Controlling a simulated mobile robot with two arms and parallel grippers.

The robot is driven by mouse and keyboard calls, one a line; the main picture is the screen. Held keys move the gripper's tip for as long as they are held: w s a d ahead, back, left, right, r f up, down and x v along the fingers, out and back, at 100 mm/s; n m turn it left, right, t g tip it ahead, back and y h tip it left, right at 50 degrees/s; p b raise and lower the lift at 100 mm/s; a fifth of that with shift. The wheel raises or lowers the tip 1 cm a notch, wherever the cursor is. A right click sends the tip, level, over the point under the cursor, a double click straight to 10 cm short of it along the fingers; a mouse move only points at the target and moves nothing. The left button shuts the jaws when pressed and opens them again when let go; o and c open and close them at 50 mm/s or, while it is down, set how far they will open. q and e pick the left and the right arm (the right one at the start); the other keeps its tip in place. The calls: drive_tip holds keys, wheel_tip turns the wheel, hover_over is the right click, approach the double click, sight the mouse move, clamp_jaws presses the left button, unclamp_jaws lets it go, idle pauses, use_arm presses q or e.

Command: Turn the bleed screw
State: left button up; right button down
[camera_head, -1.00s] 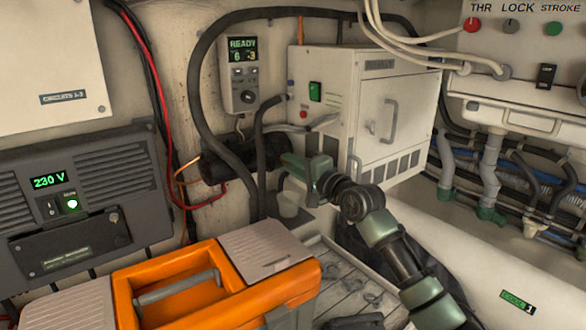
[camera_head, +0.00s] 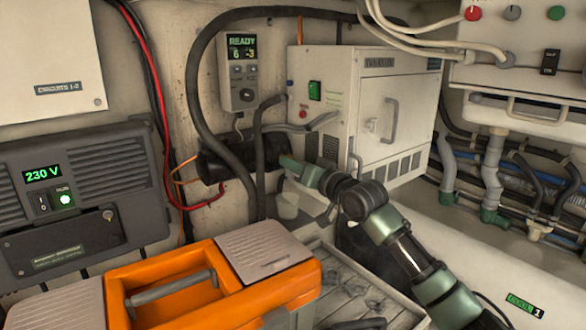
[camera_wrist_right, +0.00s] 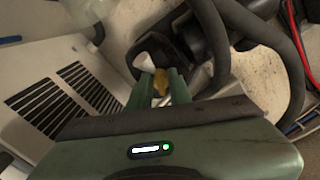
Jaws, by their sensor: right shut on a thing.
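The bleed screw (camera_wrist_right: 160,80) shows in the right wrist view as a small yellow piece between my fingertips. My right gripper (camera_wrist_right: 158,88) is shut on it. A whitish cone-shaped piece (camera_wrist_right: 144,63) is just beside it. In the head view my right gripper (camera_head: 286,163) reaches in from the right, in front of the white cabinet's lower left corner, close to the dark hoses; the screw is not discernible there. My left gripper is not in view.
The white cabinet (camera_head: 365,110) stands behind my right arm. A black cylinder (camera_head: 218,163) and thick black hoses (camera_head: 262,135) are left of the gripper. A pale cup (camera_head: 288,206) is below it. An orange toolbox (camera_head: 300,285) occupies the front.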

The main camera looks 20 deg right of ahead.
drive_tip(key=n, duration=0.5)
drive_tip(key=shift+d+r, duration=0.1)
drive_tip(key=shift+r, duration=0.1)
idle(0.6)
drive_tip(key=c, duration=1.5)
unclamp_jaws()
drive_tip(key=shift+o, duration=0.9)
drive_tip(key=shift+w+f, duration=0.15)
drive_tip(key=b+v, duration=0.3)
drive_tip(key=v, duration=0.4)
drive_tip(key=shift+s+b, duration=0.4)
drive_tip(key=shift+d, duration=0.1)
